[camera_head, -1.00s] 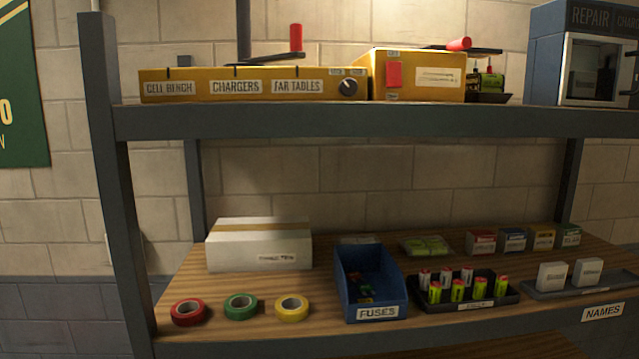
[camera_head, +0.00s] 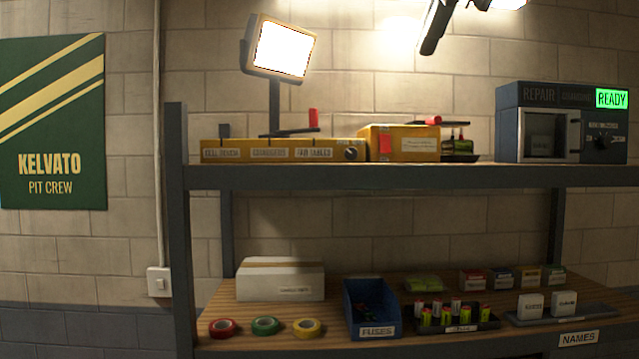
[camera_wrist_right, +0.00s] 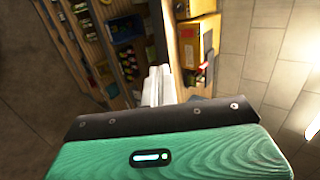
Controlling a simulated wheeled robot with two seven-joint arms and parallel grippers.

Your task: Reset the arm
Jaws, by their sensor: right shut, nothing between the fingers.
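My right gripper (camera_wrist_right: 158,82) shows in the right wrist view, its pale fingers together with nothing between them. Its green housing fills the bottom of that view. Beyond the fingertips is the shelf unit (camera_wrist_right: 110,90), seen at a steep angle, with the fingers clear of the goods. In the head view, a dark shape is cut off at the top edge, right of centre; I cannot tell whether it is my gripper or a lamp part. My left gripper is in neither view.
The upper shelf (camera_head: 360,177) holds a yellow charger bench (camera_head: 275,153), a yellow box (camera_head: 405,143) and a repair cabinet (camera_head: 510,122) reading READY. Below are tape rolls, a white carton (camera_head: 280,281), a blue fuse bin (camera_head: 370,308) and a cell tray (camera_head: 455,323). A lit lamp (camera_head: 282,50) stands above.

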